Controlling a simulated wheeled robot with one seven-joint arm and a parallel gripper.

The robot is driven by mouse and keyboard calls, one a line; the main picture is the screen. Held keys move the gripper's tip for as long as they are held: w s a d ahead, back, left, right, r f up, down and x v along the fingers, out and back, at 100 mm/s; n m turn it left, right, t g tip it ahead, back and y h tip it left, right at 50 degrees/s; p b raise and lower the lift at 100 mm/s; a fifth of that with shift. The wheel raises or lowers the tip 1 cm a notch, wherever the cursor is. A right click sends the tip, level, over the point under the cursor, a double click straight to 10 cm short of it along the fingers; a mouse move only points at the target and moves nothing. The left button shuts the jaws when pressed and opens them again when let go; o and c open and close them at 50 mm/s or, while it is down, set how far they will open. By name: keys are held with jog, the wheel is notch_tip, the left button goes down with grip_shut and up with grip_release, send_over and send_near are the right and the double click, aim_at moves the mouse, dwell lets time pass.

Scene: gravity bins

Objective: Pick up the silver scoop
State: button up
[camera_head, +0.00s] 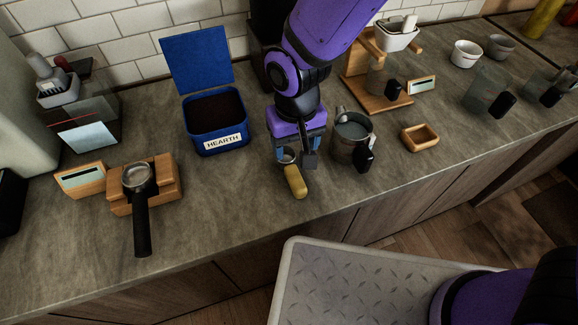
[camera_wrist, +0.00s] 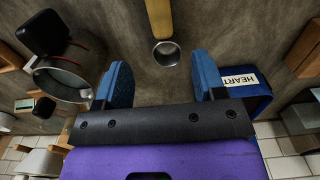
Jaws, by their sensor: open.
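The silver scoop has a small round metal bowl (camera_head: 288,156) and a yellow-tan handle (camera_head: 296,184). It lies on the counter, with its handle toward the counter's front edge. In the wrist view the scoop's bowl (camera_wrist: 166,54) sits centred just beyond the fingertips, with the handle (camera_wrist: 158,18) running off the top edge. My gripper (camera_head: 296,158) is open and empty, pointing down over the bowl end. In the wrist view its blue fingers (camera_wrist: 162,72) stand wide on either side of the bowl's line, apart from it. The gripper partly hides the bowl in the head view.
A metal pitcher (camera_head: 352,138) with a black handle stands close right of my gripper. An open blue HEARTH tin (camera_head: 216,123) stands left. A portafilter (camera_head: 139,180) rests on a wooden block farther left. A small wooden tray (camera_head: 420,138) lies right. Counter around the scoop's handle is clear.

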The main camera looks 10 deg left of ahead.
aim_at(295, 174)
jog(key=shift+s+a+f, duration=0.15)
jog(key=shift+s+f, duration=0.05)
jog(key=shift+f, duration=0.25)
notch_tip(295, 174, down, 4)
jog(key=shift+f, duration=0.15)
jog(key=shift+s+d+f, duration=0.1)
jog(key=shift+d+f, duration=0.05)
jog(key=shift+f, duration=1.4)
jog(key=shift+d+f, duration=0.1)
jog(key=shift+f, duration=1.4)
grip_shut()
